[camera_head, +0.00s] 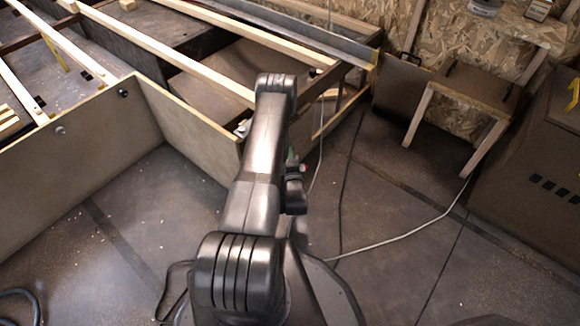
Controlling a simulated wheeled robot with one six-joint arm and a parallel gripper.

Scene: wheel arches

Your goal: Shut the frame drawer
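A large wooden frame with pale slats (165,50) fills the upper left. A plywood panel (185,118) juts from it toward me, at an angle to the long left panel (75,165). Behind the jutting panel is a boxed, partly open space (225,72) under the slats. This looks like the frame drawer standing out, but I cannot tell for sure. Its near end is partly hidden by my arm, and no handle shows clearly. My arm rises in front of the panel's right end. My gripper is not visible.
Bare floor (150,220) lies left of my arm. A pale cable (390,240) crosses the floor at right. A small wooden-legged stand (470,100) is at the upper right, beside a large dark box (535,150). A dark hose (22,294) lies at lower left.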

